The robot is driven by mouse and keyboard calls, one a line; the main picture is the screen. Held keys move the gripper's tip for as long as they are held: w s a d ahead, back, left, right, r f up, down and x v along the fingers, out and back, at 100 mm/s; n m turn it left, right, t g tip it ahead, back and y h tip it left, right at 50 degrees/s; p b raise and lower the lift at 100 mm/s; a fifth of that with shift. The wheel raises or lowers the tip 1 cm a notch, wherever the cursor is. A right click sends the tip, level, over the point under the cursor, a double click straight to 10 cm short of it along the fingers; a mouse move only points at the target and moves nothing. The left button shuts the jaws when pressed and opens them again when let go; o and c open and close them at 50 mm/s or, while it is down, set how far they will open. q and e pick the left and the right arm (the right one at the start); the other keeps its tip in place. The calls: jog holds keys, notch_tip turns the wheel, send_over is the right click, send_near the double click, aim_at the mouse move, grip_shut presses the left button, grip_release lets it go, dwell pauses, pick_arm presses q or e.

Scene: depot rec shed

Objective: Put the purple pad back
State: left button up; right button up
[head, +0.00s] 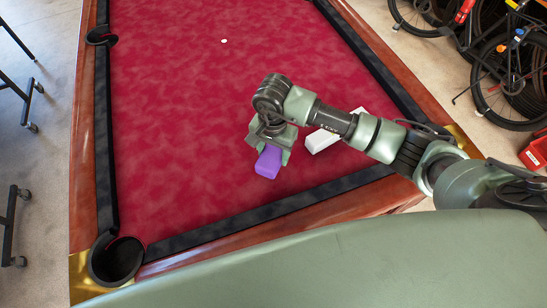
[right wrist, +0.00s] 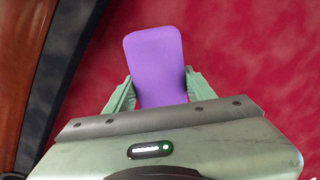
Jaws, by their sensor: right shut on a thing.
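The purple pad (head: 268,162) is a small purple block over the red cloth of the pool table. My right gripper (head: 270,150) is above it with its fingers pointing down. In the right wrist view, the pad (right wrist: 156,62) sits between the two green fingers of my right gripper (right wrist: 160,92), which are shut on its sides. Whether the pad touches the cloth is hard to tell. A white box-like thing (head: 322,139) lies on the cloth to the right of the gripper, partly hidden by my right arm. My left gripper is not in view.
The pool table's dark cushion (head: 240,219) and wooden rail run along the near side. A corner pocket (head: 115,262) is at the near left. Bicycles (head: 505,70) stand at the right. Most of the cloth is clear.

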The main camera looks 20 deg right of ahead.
aim_at(273, 161)
notch_tip(273, 161, down, 4)
jog(key=shift+f+p, duration=0.15)
jog(key=shift+p, duration=0.3)
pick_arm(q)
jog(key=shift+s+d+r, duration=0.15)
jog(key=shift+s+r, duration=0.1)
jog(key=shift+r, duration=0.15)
pick_arm(e)
jog(key=shift+f, duration=0.1)
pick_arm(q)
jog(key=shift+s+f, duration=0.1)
pick_arm(e)
jog(key=shift+f, duration=0.1)
jog(key=shift+f+b, duration=0.15)
jog(key=shift+b, duration=0.2)
jog(key=o, duration=1.3)
jog(key=shift+r, duration=0.2)
